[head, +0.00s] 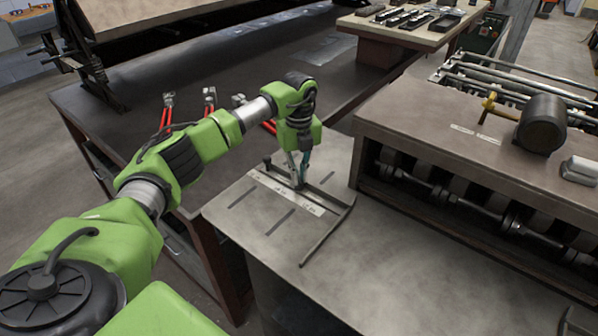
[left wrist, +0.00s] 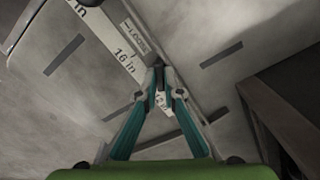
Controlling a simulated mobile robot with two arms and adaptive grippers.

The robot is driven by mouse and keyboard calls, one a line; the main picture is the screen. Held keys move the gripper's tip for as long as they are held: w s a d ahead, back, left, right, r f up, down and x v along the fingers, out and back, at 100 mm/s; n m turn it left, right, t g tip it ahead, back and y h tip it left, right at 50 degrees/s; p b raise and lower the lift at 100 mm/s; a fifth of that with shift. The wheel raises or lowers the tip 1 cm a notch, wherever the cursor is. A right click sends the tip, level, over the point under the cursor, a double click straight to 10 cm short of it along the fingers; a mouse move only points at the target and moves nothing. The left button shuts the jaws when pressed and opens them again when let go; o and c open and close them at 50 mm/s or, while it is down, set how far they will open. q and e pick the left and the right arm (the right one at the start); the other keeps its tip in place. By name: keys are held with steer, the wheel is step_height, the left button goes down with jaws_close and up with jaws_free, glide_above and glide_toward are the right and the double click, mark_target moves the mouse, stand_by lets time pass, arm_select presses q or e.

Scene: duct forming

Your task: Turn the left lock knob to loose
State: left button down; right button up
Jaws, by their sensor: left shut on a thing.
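My left gripper (head: 298,183) reaches down over the slotted metal plate (head: 245,222). Its teal fingers also show in the left wrist view (left wrist: 159,76), tips close together on a small dark lock knob (left wrist: 158,70). The fingertips hide most of the knob, so its turn position cannot be read. A white scale strip (head: 312,208) with inch marks runs along the plate by the fingers. In the left wrist view a small label (left wrist: 135,36) that seems to read "LOOSE" lies beside the fingertips. My right gripper is not in view.
A dark bar (head: 327,236) slants across the plate's right side. A machine with rollers (head: 480,215) stands to the right, close to the plate. Red-handled tools (head: 209,99) lie on the dark bench (head: 110,115) behind my left arm. The table front is clear.

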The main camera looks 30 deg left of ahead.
arm_select(q)
steer(key=n+p, duration=0.1)
steer(key=n, duration=0.4)
steer(key=shift+r+n+p, duration=0.1)
steer(key=shift+n+p, duration=0.25)
steer(key=shift+n, duration=0.05)
stand_by(0.4)
steer(key=c, duration=2.2)
jaws_free()
step_height(320, 180, up, 12)
steer(key=shift+f, duration=0.1)
